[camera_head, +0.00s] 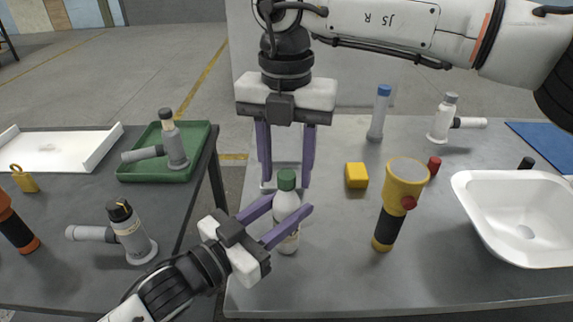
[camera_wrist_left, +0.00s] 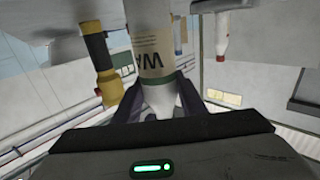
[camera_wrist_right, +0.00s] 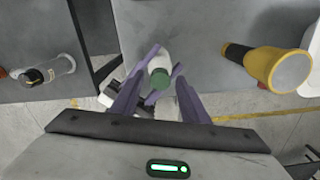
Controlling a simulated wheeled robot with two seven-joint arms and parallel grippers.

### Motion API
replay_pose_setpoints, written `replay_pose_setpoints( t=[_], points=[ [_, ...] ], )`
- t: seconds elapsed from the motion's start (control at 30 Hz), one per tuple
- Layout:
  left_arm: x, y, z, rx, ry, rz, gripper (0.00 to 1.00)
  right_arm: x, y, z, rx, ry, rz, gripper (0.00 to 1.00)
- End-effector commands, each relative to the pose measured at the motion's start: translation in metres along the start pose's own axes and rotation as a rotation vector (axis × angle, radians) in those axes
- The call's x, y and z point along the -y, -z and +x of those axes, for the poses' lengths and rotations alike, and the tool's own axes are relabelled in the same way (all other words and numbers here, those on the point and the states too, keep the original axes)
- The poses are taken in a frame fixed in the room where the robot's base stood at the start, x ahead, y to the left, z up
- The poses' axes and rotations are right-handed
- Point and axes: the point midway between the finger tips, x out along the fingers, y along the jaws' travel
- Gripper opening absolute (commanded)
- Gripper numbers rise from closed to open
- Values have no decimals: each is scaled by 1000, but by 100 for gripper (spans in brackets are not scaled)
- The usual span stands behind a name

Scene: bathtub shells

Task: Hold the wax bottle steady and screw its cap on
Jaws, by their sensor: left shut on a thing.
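The white wax bottle (camera_head: 286,212) stands upright near the front of the right table, and its label shows in the left wrist view (camera_wrist_left: 153,50). The green cap (camera_head: 287,180) sits on top of the bottle; I cannot tell how tightly. It also shows in the right wrist view (camera_wrist_right: 160,79). My left gripper (camera_head: 284,211) is shut on the bottle from the front left, its fingers on either side of the upper body. My right gripper (camera_head: 286,184) points down from above, open, with its fingers on either side of the cap and apart from it.
A yellow and black flashlight (camera_head: 390,215) stands right of the bottle, with a yellow block (camera_head: 356,175) behind it. A white basin (camera_head: 480,190) is at the right. A blue-capped bottle (camera_head: 379,115) stands at the back.

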Motion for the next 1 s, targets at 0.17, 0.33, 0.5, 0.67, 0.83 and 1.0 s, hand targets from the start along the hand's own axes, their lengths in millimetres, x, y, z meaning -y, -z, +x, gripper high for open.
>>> replay_pose_setpoints(
  t=[0.17, 0.33, 0.5, 0.67, 0.83, 1.0],
  points=[
    [0, -1, 0, 2, 1, 0, 0, 0, 0, 0, 0, 0, -1, 45],
    [0, -1, 0, 2, 1, 1, 0, 0, 0, -2, 1, -1, -1, 45],
    [0, -1, 0, 2, 1, 1, 0, 0, -1, -24, 4, -2, 0, 45],
    [0, -1, 0, 2, 1, 1, 0, -1, 0, -59, 4, -2, 0, 45],
    [0, -1, 0, 2, 0, 1, 0, -1, 0, -93, 3, -2, 0, 45],
    [0, -1, 0, 2, 0, 1, 0, 0, 0, -114, 2, 0, -1, 45]
  ],
)
